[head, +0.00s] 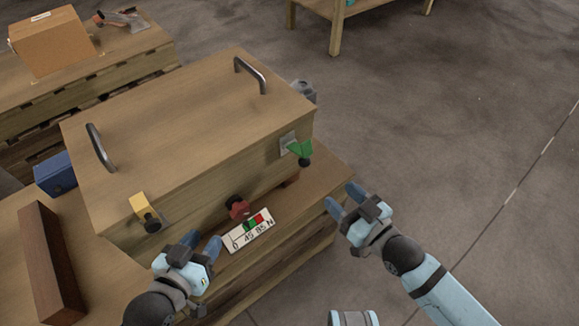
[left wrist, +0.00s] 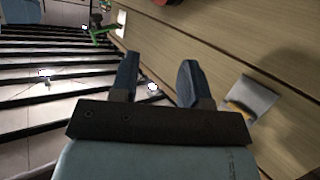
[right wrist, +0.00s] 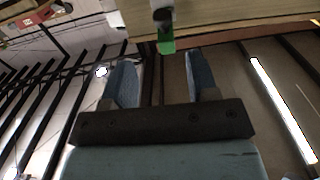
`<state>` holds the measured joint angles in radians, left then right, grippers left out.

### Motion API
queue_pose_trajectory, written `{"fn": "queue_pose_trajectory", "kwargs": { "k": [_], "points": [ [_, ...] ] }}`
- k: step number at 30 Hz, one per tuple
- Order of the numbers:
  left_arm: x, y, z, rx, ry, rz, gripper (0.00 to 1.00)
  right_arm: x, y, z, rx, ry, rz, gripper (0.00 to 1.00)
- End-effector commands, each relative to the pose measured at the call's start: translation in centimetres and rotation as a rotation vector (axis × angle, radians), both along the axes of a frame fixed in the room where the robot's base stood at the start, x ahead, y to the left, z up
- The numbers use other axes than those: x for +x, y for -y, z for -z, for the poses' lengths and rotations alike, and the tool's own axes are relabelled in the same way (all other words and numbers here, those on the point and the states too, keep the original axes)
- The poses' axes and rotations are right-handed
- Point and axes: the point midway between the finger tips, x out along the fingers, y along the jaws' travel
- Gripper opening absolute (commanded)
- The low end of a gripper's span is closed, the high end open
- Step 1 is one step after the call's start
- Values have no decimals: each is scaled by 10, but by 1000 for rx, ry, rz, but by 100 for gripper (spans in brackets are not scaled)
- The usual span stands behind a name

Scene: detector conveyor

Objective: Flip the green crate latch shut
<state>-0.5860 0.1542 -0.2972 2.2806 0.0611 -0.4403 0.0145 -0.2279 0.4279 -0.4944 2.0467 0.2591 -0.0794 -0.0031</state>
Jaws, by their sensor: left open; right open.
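The green latch (head: 299,150) sits on the front face of the wooden crate (head: 185,125), near its right corner, with a dark knob at its lower end. It also shows in the right wrist view (right wrist: 165,38), ahead of the fingers, and small at the top of the left wrist view (left wrist: 101,28). My right gripper (head: 342,197) is open and empty, below and right of the green latch, apart from it. My left gripper (head: 203,243) is open and empty, in front of the crate between the yellow latch (head: 145,212) and the label card (head: 248,232).
A red knob (head: 237,206) is on the crate front above the card. Two metal handles (head: 250,73) stand on the lid. A blue box (head: 55,173) and a dark brown block (head: 50,262) lie left. The floor to the right is clear.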

Motion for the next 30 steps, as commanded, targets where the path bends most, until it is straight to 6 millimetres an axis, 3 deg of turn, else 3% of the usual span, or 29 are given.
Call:
{"fn": "queue_pose_trajectory", "kwargs": {
  "k": [1, 8, 21, 30],
  "points": [
    [0, 1, 8, -4, 5, 2, 42, 1, -1, 8, 3, 9, -8, 54],
    [2, 4, 2, -21, 32, 6, 42, 14, -10, 6, 12, 23, -16, 54],
    [11, 19, -29, -111, 183, 31, 42, 86, -62, 7, 11, 22, -16, 54],
    [13, 26, -46, -155, 249, 45, 42, 112, -81, 6, 10, 20, -15, 54]
  ]
}}
